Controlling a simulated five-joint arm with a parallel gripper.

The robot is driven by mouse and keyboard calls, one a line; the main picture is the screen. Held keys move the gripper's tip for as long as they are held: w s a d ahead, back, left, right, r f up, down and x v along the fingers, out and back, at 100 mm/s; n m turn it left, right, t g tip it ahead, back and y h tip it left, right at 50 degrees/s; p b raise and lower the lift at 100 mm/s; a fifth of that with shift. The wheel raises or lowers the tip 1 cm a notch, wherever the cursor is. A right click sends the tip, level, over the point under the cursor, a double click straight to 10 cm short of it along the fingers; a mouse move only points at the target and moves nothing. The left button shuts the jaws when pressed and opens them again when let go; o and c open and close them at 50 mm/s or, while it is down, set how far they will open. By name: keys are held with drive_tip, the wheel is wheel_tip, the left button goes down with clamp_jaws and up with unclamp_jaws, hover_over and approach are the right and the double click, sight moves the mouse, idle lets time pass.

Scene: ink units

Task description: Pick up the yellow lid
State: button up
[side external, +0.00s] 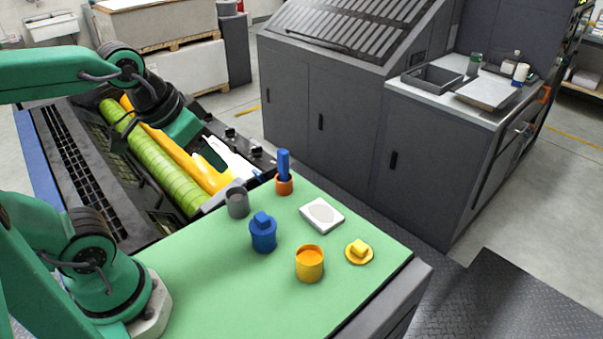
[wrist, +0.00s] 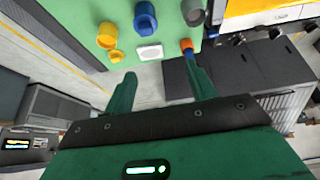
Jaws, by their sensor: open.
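The yellow lid (side external: 359,251) is a flat disc with a raised square knob. It lies on the green work surface near its right edge, just right of the yellow cup (side external: 309,265). In the wrist view the lid (wrist: 116,56) shows near the left fingertip, beyond it. My gripper (side external: 214,158) is open and empty. It is up over the machine's rollers, left of and well away from the lid. In the wrist view its two green fingers (wrist: 160,66) are spread apart with nothing between them in grip.
A blue lidded jar (side external: 263,234), a grey cup (side external: 237,203), an orange holder with a blue upright piece (side external: 284,184) and a white square plate (side external: 322,215) share the green surface (side external: 215,280). Its front left part is clear. Dark cabinets (side external: 340,120) stand behind.

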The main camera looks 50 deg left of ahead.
drive_tip(key=w+d+g, duration=0.1)
drive_tip(key=w+d, duration=0.3)
drive_tip(key=w, duration=0.3)
drive_tip(key=g, duration=0.4)
approach(360, 246)
drive_tip(key=shift+a+f, duration=0.4)
drive_tip(key=shift+a, duration=0.05)
drive_tip(key=shift+w+d+f, duration=0.15)
drive_tip(key=shift+d+f, duration=0.15)
drive_tip(key=shift+f, duration=1.4)
drive_tip(key=shift+d+f, duration=0.1)
drive_tip(key=shift+f, duration=2.5)
